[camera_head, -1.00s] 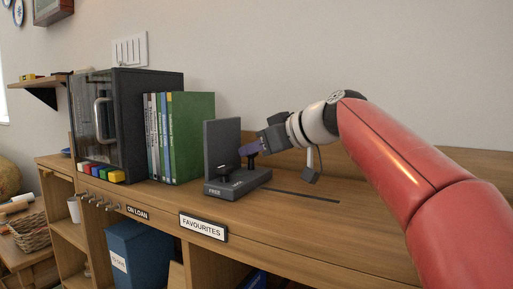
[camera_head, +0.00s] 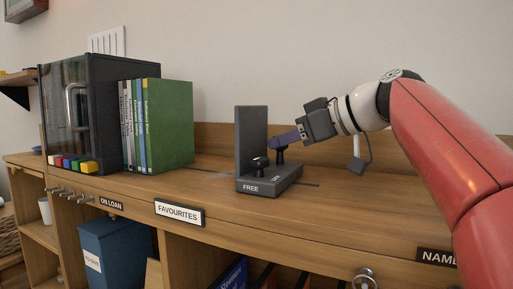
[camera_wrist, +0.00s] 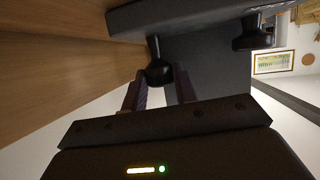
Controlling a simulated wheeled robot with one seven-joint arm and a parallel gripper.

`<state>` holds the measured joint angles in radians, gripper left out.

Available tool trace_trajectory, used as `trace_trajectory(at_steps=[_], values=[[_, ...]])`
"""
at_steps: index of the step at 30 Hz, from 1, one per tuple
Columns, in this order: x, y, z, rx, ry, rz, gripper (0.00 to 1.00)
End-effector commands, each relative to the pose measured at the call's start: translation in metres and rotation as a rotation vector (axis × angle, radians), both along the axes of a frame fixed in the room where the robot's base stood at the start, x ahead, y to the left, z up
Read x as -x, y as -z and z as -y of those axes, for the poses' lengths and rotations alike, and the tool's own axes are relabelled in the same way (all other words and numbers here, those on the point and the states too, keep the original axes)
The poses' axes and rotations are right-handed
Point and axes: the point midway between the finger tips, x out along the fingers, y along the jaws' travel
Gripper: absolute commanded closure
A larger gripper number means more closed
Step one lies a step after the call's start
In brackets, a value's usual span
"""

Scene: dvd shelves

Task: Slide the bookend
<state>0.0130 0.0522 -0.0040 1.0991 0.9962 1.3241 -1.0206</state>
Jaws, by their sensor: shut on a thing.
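The dark grey bookend (camera_head: 251,135) stands upright on the wooden shelf top, its base marked "FREE" at the front. It has a front black knob (camera_head: 260,163) and a rear black knob (camera_head: 280,155). My gripper (camera_head: 281,141) reaches in from the right and is shut on the rear knob. In the wrist view, my gripper (camera_wrist: 160,83) has its two purple fingers on either side of the rear knob (camera_wrist: 158,65), and the front knob (camera_wrist: 252,36) sits apart to the right. A gap separates the bookend from the green book (camera_head: 169,124).
Several thin books stand left of the green book, beside a dark glass-fronted cabinet (camera_head: 112,115). Dark track in the shelf top shows on both sides of the bookend. A low wooden back ledge and wall stand behind. The shelf right of the bookend is clear.

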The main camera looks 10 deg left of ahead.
Motion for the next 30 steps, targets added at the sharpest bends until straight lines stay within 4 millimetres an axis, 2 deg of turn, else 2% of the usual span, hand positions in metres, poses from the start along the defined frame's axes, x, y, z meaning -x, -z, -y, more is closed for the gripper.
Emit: trace_trajectory(at_steps=[3, 9, 21, 22, 27, 30], values=[[0.007, 0.001, 0.023, 0.001, 0.004, 0.001, 1.00], [0.014, 0.001, 0.041, 0.001, 0.000, 0.000, 1.00], [0.015, 0.000, 0.045, 0.001, 0.000, 0.000, 1.00], [0.015, 0.000, 0.045, 0.001, 0.000, 0.000, 0.70], [0.015, 0.000, 0.045, 0.001, 0.000, 0.000, 0.50], [0.015, 0.000, 0.045, 0.001, 0.000, 0.000, 0.50]])
